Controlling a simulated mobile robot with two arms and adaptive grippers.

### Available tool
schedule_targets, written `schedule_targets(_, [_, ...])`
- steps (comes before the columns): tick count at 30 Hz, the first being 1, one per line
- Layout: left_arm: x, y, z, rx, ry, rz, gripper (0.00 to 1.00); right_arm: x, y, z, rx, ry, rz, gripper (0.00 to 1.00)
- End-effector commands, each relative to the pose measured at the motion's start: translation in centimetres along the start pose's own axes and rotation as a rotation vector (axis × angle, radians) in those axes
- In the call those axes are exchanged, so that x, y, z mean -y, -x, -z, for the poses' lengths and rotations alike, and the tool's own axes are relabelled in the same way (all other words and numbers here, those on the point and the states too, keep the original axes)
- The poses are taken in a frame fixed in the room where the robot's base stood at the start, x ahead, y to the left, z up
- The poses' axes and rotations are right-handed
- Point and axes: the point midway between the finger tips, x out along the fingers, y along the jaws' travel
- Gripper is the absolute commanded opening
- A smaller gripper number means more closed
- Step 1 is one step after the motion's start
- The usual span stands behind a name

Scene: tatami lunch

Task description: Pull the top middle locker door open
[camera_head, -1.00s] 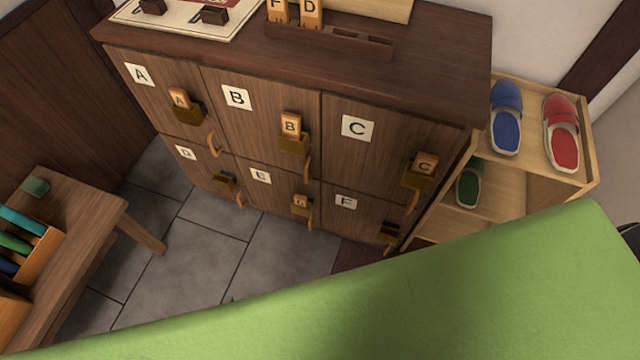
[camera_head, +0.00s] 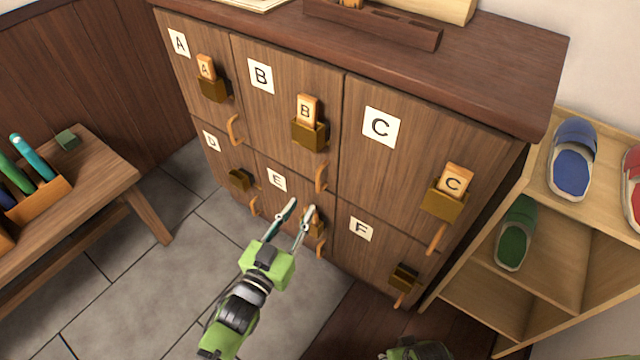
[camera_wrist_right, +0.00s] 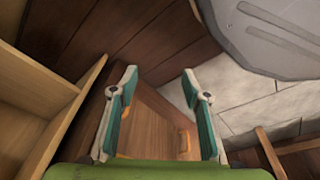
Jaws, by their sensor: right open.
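The top middle locker door (camera_head: 275,125) is brown wood with a "B" label and is shut. Its orange handle (camera_head: 321,176) is at its lower right, below a holder (camera_head: 310,132) with a wooden "B" tag. My left gripper (camera_head: 301,206) is open and empty, in front of the "E" door, with its fingertips below and left of the "B" handle, apart from it. My right gripper shows open and empty in the right wrist view (camera_wrist_right: 159,72); a wooden panel with an orange handle (camera_wrist_right: 184,140) lies beyond its fingers. I cannot tell which door that is.
Door "C" (camera_head: 390,175) is to the right, and door "A" (camera_head: 190,75) to the left, both shut. A shoe shelf (camera_head: 540,285) with slippers stands right of the lockers. A low bench (camera_head: 100,180) is at left, with open tiled floor between.

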Motion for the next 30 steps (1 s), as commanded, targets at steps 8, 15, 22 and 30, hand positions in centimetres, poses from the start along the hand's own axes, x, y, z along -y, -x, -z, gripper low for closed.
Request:
schedule_targets(8, [0.0,-6.2,-0.1,-0.002,0.001,0.000,0.24,-0.2,2.4,1.8,-0.019,-0.003,-0.003,0.43])
schedule_targets(15, [0.0,-9.6,-0.2,0.001,0.000,0.000,0.24,-0.3,4.4,2.8,-0.029,-0.005,-0.005,0.43])
schedule_targets(22, [0.0,-10.6,-0.1,0.002,0.000,0.000,0.24,-0.3,5.1,3.0,-0.031,-0.006,-0.005,0.43])
schedule_targets(30, [0.0,-10.5,-0.1,0.003,0.001,0.000,0.06,-0.3,5.1,3.0,-0.031,-0.006,-0.005,0.43])
